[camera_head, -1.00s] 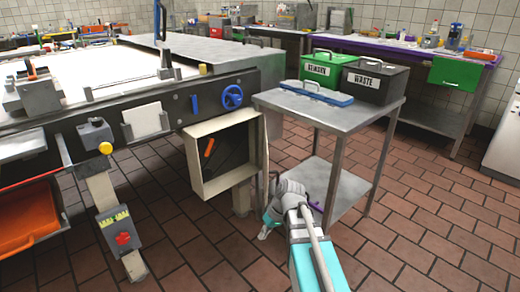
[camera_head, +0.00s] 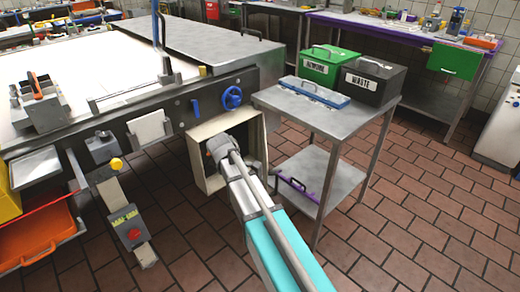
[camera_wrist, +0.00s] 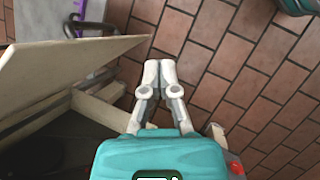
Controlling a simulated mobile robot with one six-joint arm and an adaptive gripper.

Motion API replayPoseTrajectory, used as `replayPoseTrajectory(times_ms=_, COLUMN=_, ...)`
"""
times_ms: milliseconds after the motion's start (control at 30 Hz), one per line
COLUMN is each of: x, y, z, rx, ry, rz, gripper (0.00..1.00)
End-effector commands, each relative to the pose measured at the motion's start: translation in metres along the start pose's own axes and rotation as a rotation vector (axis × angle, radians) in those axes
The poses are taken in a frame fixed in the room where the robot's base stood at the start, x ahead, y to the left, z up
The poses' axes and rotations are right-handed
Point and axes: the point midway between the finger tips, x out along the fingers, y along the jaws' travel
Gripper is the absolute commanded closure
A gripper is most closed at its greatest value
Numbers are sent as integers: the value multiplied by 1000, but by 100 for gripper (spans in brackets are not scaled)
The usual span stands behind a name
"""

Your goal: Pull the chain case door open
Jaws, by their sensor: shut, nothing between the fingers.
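The cream chain case (camera_head: 206,183) hangs under the machine's front and its front is open. Its cream door (camera_head: 262,145) stands swung out at the right side, seen nearly edge-on. In the wrist view the door (camera_wrist: 55,85) slants across the left, with the dark case interior (camera_wrist: 50,150) below it. My gripper (camera_wrist: 160,68) is shut and empty, its fingertips over the tiled floor, to the right of the door and apart from it in the picture. In the head view my wrist and arm cover part of the case opening, and the fingertips are hidden.
A steel side table (camera_head: 310,118) stands close right of the door, carrying a blue case (camera_head: 314,92), a green box (camera_head: 328,64) and a black waste box (camera_head: 373,80). A purple-handled item (camera_head: 298,188) lies on its lower shelf. Tiled floor (camera_head: 425,220) is clear at right.

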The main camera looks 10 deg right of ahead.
Motion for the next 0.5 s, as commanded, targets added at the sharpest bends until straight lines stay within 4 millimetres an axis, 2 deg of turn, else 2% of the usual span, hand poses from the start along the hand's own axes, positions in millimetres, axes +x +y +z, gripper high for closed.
replayPoseTrajectory(times_ms=33, x=-25, y=13, z=-6, rx=-54, ry=-28, rz=18, gripper=100)
replayPoseTrajectory(times_ms=200, x=-74, y=37, z=-21, rx=-242, ry=-136, rz=66, gripper=100)
replayPoseTrajectory(times_ms=400, x=-117, y=53, z=-34, rx=-404, ry=-239, rz=95, gripper=100)
replayPoseTrajectory(times_ms=500, x=-128, y=56, z=-38, rx=-448, ry=-268, rz=101, gripper=100)
